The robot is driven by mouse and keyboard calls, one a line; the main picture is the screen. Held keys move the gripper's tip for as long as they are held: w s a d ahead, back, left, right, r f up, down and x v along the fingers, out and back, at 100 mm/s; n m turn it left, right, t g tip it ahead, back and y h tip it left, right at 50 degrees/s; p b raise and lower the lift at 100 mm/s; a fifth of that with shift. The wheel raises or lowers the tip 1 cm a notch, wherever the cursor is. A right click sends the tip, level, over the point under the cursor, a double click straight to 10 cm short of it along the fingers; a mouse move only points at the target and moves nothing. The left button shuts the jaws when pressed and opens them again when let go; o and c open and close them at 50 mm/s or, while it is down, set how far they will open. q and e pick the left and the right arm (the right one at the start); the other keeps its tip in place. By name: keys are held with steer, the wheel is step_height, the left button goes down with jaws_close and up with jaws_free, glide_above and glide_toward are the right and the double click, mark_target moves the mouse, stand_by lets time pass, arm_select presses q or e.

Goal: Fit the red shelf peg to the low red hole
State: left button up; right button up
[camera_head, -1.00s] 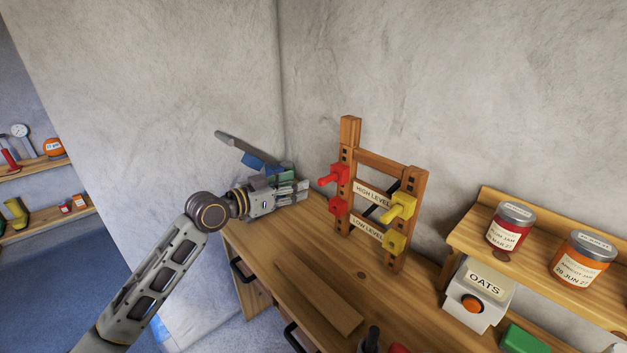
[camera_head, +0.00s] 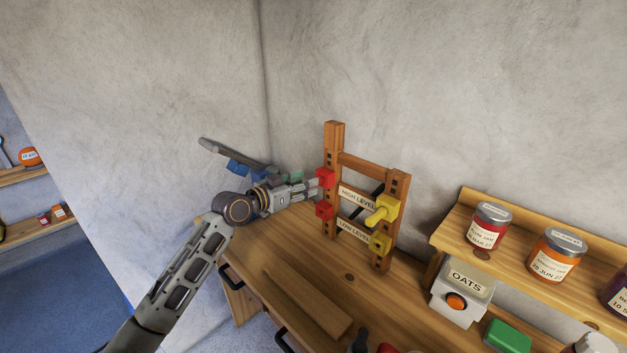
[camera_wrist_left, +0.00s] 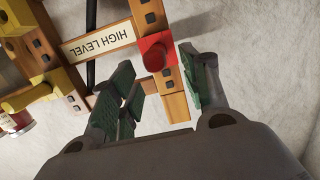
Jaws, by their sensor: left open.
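The red shelf peg (camera_head: 328,176) sits in the upper red block on the left post of the wooden rack (camera_head: 334,140), beside the HIGH LEVEL label. The low red block (camera_head: 324,210) is below it, beside the LOW LEVEL label; its hole is too small to make out. My left gripper (camera_head: 313,186) is open, with its fingertips at the red peg. In the left wrist view the red peg (camera_wrist_left: 155,50) shows between the two green-padded fingers (camera_wrist_left: 160,80); I cannot tell if they touch it. My right gripper is not in view.
A yellow peg (camera_head: 380,213) sticks out at the rack's right post, above a low yellow block (camera_head: 380,243). A loose board (camera_head: 308,303) lies on the workbench (camera_head: 280,243). An oats box (camera_head: 463,292) and a jar shelf (camera_head: 505,252) stand at right.

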arm_select(q)
steer(key=shift+p+x, duration=0.3)
steer(key=shift+x, duration=1.95)
jaws_close()
